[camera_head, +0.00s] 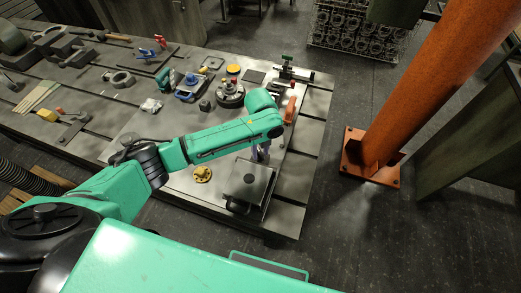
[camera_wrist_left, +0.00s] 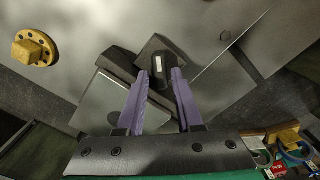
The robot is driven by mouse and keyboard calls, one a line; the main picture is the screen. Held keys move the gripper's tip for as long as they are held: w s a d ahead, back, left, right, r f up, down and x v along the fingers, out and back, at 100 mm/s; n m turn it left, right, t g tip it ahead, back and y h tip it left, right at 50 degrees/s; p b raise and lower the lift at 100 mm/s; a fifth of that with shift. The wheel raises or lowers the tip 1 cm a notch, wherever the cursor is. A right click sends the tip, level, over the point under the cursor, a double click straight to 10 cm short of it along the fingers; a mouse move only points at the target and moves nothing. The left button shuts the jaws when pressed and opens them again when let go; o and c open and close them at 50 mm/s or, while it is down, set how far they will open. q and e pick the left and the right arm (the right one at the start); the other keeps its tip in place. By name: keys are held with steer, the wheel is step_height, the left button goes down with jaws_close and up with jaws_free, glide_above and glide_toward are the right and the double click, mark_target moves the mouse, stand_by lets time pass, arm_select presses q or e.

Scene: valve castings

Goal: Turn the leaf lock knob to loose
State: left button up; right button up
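A black knob with a small pale mark (camera_wrist_left: 160,70) shows in the left wrist view, in front of a dark block (camera_wrist_left: 152,45); I take it for the leaf lock knob. My left gripper has two purple fingers (camera_wrist_left: 160,82), apart, one on each side of the knob. Whether they touch it I cannot tell. In the head view the left gripper (camera_head: 262,153) points down just behind a grey square plate (camera_head: 240,188) at the table's right part. The knob is hidden there by my arm and gripper. My right gripper is in neither view.
A yellow flanged piece (camera_head: 202,174) lies left of the plate; it also shows in the left wrist view (camera_wrist_left: 33,48). A red-handled part (camera_head: 290,108) and a round dark fixture (camera_head: 230,95) stand farther back. An orange column (camera_head: 430,80) rises right of the table.

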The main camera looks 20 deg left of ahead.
arm_select(q)
steer(key=shift+w, duration=0.1)
jaws_close()
steer(key=shift+r+n+p, duration=0.15)
steer(key=shift+n+p, duration=0.45)
steer(key=shift+p, duration=0.1)
steer(key=shift+d+n+p, duration=0.1)
steer(key=shift+n+p, duration=0.8)
steer(key=shift+w+n+p, duration=0.15)
steer(key=shift+n+p, duration=0.9)
steer(key=shift+n, duration=0.55)
jaws_free()
